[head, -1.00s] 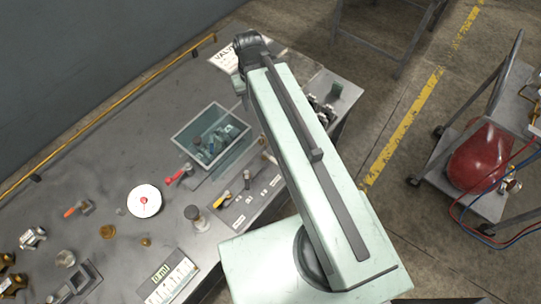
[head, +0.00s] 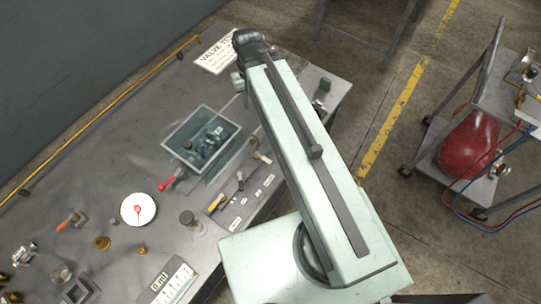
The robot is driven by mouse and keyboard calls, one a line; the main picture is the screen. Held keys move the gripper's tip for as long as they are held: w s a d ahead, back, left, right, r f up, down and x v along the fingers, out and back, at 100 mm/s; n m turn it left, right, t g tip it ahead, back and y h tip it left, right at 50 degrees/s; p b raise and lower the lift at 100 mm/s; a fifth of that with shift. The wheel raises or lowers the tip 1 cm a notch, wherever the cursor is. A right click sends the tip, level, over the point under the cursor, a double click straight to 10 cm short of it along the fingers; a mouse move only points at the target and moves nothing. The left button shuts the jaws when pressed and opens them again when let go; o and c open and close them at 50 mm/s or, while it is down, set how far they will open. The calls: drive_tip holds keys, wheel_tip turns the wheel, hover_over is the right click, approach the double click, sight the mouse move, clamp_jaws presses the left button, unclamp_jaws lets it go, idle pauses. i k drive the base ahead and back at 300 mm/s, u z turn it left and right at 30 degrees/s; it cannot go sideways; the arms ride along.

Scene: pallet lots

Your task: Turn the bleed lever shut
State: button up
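The bleed lever cannot be told for certain, as the labels are too small to read. A red-handled lever (head: 170,181) lies on the bench below the grey bin. A small labelled panel (head: 232,211) at the bench's front edge carries a yellow-handled lever (head: 216,202) and other small handles. An orange-handled valve (head: 68,221) stands further left. My arm reaches up over the bench's right part. My gripper (head: 239,83) is at its far end, mostly hidden by the arm, apart from all these levers; its fingers do not show clearly.
A grey bin (head: 168,146) of small parts sits mid-bench. A white dial (head: 146,212), a dark knob (head: 187,218) and brass fittings (head: 102,243) stand left. A yellow rail (head: 103,113) runs along the wall. A cart with a red tank (head: 468,147) stands on the floor at right.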

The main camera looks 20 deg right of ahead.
sight(257, 154)
drive_tip(key=z, duration=0.05)
drive_tip(key=k, duration=2.25)
drive_tip(key=u, duration=1.15)
drive_tip(key=i, duration=1.5)
drive_tip(key=u, duration=0.05)
